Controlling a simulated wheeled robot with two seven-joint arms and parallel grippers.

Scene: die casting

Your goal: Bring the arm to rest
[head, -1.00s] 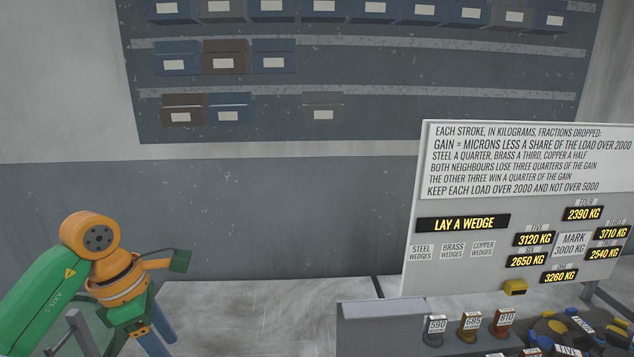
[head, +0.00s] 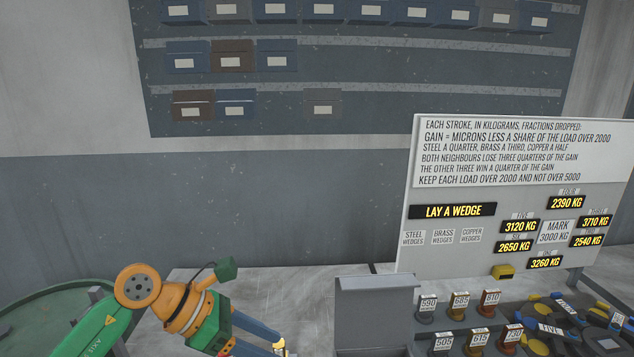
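My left arm, with green and orange links, comes in from the lower left of the head view. Its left gripper (head: 270,350) has blue fingers and points down and to the right, near the bottom edge. The fingertips are partly cut off by the frame, so I cannot tell whether they are open or shut or hold anything. The gripper is left of the grey box-shaped housing (head: 375,293) and apart from it in the picture. My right arm and gripper are not in view.
A sign board (head: 515,165) with lit load readings stands at the right. Several tagged wedges (head: 460,305) stand in rows below it, beside blue and yellow parts (head: 565,308). A wall rack (head: 360,100) holds boxes. A round green table (head: 50,305) is at the left.

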